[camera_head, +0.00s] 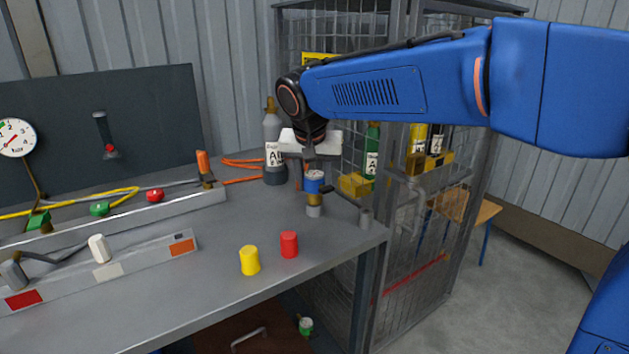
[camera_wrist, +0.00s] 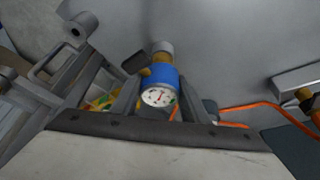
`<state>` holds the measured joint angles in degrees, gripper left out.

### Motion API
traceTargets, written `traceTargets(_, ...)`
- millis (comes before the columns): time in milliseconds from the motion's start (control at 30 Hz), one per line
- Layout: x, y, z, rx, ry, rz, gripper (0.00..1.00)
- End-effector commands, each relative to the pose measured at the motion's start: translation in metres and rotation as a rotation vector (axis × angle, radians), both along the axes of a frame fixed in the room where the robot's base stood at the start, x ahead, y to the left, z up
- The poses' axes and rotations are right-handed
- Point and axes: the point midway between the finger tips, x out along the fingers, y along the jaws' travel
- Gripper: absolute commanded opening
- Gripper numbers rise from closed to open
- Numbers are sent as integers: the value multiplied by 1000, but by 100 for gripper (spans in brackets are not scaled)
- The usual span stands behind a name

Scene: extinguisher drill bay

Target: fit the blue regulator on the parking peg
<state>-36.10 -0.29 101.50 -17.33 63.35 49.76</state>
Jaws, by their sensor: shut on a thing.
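The blue regulator (camera_head: 314,184) has a blue body, a brass stem and a grey lower end. My gripper (camera_head: 310,160) points down and is shut on it, near the bench's right end. In the wrist view the regulator (camera_wrist: 162,74) sits between the two fingers (camera_wrist: 158,100), its white dial facing the camera. A short grey upright stub (camera_head: 365,217), which looks like the parking peg, stands at the bench's right corner, right of the regulator and apart from it. It also shows in the wrist view (camera_wrist: 78,29). I cannot tell the gap below the regulator.
A yellow cap (camera_head: 249,260) and a red cap (camera_head: 289,244) stand on the bench (camera_head: 225,280) in front. A grey cylinder (camera_head: 272,140) stands close behind my gripper. The wire cage (camera_head: 410,240) is at the right. Orange hose (camera_head: 240,163) lies left of the gripper.

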Motion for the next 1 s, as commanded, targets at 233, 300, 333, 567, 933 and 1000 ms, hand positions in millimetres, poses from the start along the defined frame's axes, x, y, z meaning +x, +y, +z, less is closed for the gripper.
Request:
traceTargets(233, 0, 0, -3, 1, -1, 0, 18)
traceTargets(300, 0, 0, -3, 1, -1, 0, 18)
traceTargets(333, 0, 0, -3, 1, -1, 0, 18)
traceTargets(567, 0, 0, -3, 1, -1, 0, 63)
traceTargets(933, -1, 0, 0, 0, 0, 0, 63)
traceTargets(1000, -4, 1, 6, 1, -1, 0, 63)
